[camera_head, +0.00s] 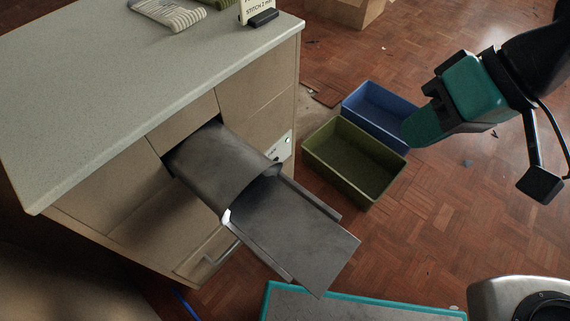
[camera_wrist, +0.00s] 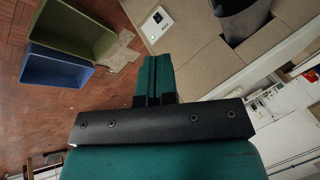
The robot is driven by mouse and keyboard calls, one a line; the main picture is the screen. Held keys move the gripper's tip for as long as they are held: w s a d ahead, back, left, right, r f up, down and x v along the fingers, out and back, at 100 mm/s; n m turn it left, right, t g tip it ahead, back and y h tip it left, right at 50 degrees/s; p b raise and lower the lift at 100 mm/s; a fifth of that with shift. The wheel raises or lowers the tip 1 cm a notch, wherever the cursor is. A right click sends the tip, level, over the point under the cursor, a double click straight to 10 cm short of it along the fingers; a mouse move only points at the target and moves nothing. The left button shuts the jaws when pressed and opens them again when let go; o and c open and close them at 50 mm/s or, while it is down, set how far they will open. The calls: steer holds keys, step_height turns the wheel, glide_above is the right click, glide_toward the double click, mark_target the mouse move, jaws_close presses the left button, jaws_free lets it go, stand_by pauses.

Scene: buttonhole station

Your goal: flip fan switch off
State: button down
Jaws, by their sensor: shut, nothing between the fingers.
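A white switch plate (camera_head: 284,148) with a small green light is on the end face of the beige cabinet, beside the grey metal chute. It also shows in the wrist view (camera_wrist: 157,25), with a small dark part on it. The position of its lever is too small to tell. My gripper (camera_head: 409,133), with green fingers, is to the right of the plate and well apart from it, above the bins. In the wrist view my gripper (camera_wrist: 153,60) is shut and empty, its tips below the plate in the picture.
The grey chute (camera_head: 290,232) juts out from the cabinet (camera_head: 270,85). A green bin (camera_head: 340,190) and a blue bin (camera_head: 358,92) stand on the parquet floor near the plate. A teal-edged surface (camera_head: 350,305) is at the bottom.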

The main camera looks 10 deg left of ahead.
steer(key=w+a+f+m+t+y+b, duration=0.1)
steer(key=w+a+f+m+y, duration=0.2)
steer(key=f, duration=0.4)
steer(key=w+a+f+m+y, duration=0.1)
steer(key=w+a+f+m, duration=0.1)
steer(key=a+f, duration=0.45)
step_height(320, 180, down, 12)
steer(key=m+t+h, duration=0.1)
steer(key=m+t, duration=0.2)
steer(key=m, duration=0.4)
steer(key=shift+w+d+t, duration=0.3)
steer(key=shift+d+t, duration=0.1)
steer(key=shift+d, duration=0.05)
steer(key=shift+a, duration=0.1)
steer(key=b, duration=0.3)
glide_toward(277, 164)
steer(key=x, duration=0.5)
steer(key=shift+s+f, duration=0.2)
steer(key=shift+f, duration=0.25)
steer(key=shift+w+a+r, duration=0.15)
steer(key=shift+w+a, duration=0.2)
steer(key=shift+a, duration=0.2)
steer(key=shift+r, duration=0.1)
